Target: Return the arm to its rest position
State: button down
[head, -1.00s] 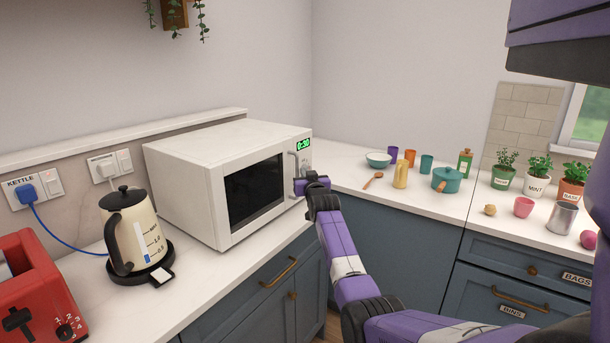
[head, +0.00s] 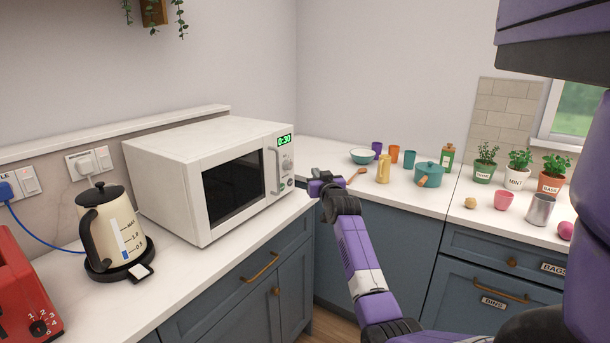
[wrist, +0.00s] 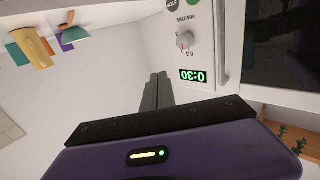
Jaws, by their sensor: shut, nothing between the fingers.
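My gripper (head: 318,181) is at the end of my purple arm, in front of the right side of the microwave and apart from it. In the wrist view my gripper (wrist: 157,92) has its two dark fingers together, with nothing between them. The white microwave (head: 190,150) stands on the left counter with its door closed. Its green display reads 0:30 in the head view, and the microwave's panel (wrist: 205,50) also shows in the wrist view with a dial and buttons.
A cream kettle (head: 118,226) and a red toaster (head: 22,295) stand on the left counter. Open space lies before the blue cabinets.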

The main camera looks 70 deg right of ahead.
jog(key=s, duration=0.2)
jog(key=shift+s, duration=0.3)
